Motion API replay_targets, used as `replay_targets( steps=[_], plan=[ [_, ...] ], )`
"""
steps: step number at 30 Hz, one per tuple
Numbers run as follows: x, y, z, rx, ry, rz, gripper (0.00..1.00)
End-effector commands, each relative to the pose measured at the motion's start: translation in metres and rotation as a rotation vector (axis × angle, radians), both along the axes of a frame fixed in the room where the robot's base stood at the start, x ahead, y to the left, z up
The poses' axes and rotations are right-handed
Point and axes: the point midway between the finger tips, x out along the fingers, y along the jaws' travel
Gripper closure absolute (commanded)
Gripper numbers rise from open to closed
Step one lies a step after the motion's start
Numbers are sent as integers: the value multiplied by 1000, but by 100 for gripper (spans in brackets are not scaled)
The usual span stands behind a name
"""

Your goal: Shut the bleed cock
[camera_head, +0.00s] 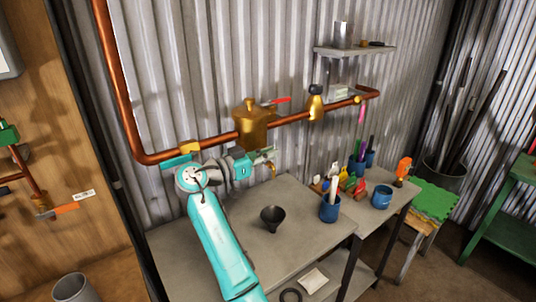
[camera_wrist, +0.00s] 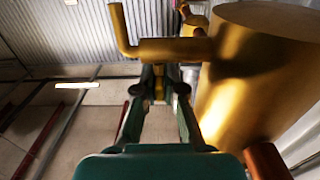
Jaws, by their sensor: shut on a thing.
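The bleed cock is a small brass fitting with a bent spout (camera_head: 267,165), low beside the large brass body on the copper pipe. In the wrist view its L-shaped spout (camera_wrist: 122,32) and short barrel (camera_wrist: 172,50) lie just beyond the fingertips. My gripper (camera_head: 264,156) reaches to it from the left. In the wrist view my gripper (camera_wrist: 160,80) is shut on a small yellowish part between its fingertips, apparently the cock's handle. The fingers hide most of that part, so I cannot tell its angle.
The large brass body (camera_head: 252,128) fills the right of the wrist view (camera_wrist: 265,75). A red lever (camera_head: 276,101) sits above it. The copper pipe (camera_head: 215,142) runs along the corrugated wall. A black funnel (camera_head: 272,216) stands on the bench (camera_head: 310,235) below.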

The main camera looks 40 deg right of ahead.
Motion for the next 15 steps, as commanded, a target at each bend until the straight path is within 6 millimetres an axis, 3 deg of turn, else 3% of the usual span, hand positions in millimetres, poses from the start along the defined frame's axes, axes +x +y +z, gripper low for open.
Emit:
replay_targets(
  steps=[1,3,15],
  plan=[
    [-1,0,-2,3,3,-2,85],
    [-1,0,-2,2,3,-2,67],
    [0,5,-1,1,2,0,67]
  ],
)
